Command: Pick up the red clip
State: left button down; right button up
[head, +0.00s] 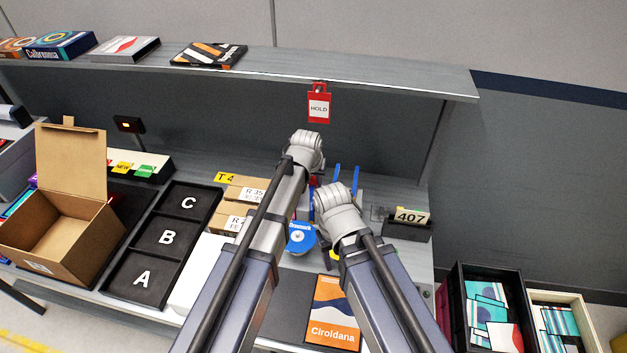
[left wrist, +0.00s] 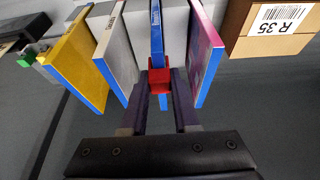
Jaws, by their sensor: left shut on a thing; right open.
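The red clip (left wrist: 159,80) shows in the left wrist view, at the near edge of a thin blue-edged upright item (left wrist: 156,35). My left gripper (left wrist: 160,88) has its dark fingers on either side of the clip and is shut on it. In the head view my left gripper (head: 305,150) reaches over the bench toward the back; its fingertips are hidden by its own wrist and arm. My right gripper (head: 338,205) is lower and to the right; it is open, with its fingertips mostly hidden and nothing visibly held.
A box marked R 35 (left wrist: 272,30) is at right. A red HOLD tag (head: 319,104) hangs from the overhead shelf (head: 380,85). A lettered black tray (head: 150,290) and an open carton (head: 65,262) are left.

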aim_at(313, 178)
pick_arm(q)
notch_tip(313, 178, up, 10)
jog(key=p, duration=1)
jog(key=shift+s+f, duration=0.1)
